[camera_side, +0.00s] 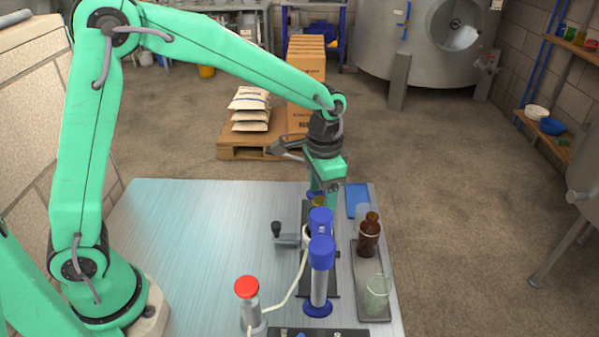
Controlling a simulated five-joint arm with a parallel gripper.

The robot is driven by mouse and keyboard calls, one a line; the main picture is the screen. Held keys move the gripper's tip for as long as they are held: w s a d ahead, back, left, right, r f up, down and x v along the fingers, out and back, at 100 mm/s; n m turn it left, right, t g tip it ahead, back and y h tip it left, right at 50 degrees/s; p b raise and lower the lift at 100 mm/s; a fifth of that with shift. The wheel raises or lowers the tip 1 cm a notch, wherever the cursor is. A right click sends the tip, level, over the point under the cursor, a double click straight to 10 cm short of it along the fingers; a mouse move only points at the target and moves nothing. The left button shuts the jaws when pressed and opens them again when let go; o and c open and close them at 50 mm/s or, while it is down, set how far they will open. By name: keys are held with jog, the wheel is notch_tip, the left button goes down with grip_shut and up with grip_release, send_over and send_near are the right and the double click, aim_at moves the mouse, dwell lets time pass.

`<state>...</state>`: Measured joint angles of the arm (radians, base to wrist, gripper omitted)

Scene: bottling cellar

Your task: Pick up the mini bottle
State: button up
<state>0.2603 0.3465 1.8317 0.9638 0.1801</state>
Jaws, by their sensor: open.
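A small brown bottle (369,238) with a brown cap and a pale band stands upright on a dark tray (360,283) at the right of the metal table; it looks like the mini bottle. My gripper (327,190) points down above the table's far right part, behind and left of the brown bottle and apart from it. Its jaws are open, though the fingertips are partly hidden behind blue-topped equipment. I see nothing held between them.
Blue-capped equipment (320,270) stands just left of the tray. A red-topped cylinder (248,300) with a pale hose stands nearer. The table's left part (190,225) is clear.

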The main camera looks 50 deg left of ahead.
jog(key=shift+f, duration=0.1)
jog(key=shift+a+f, duration=0.1)
jog(key=shift+f, duration=2.45)
jog(key=c, duration=1.2)
jog(key=shift+r, duration=0.1)
jog(key=shift+r, duration=5)
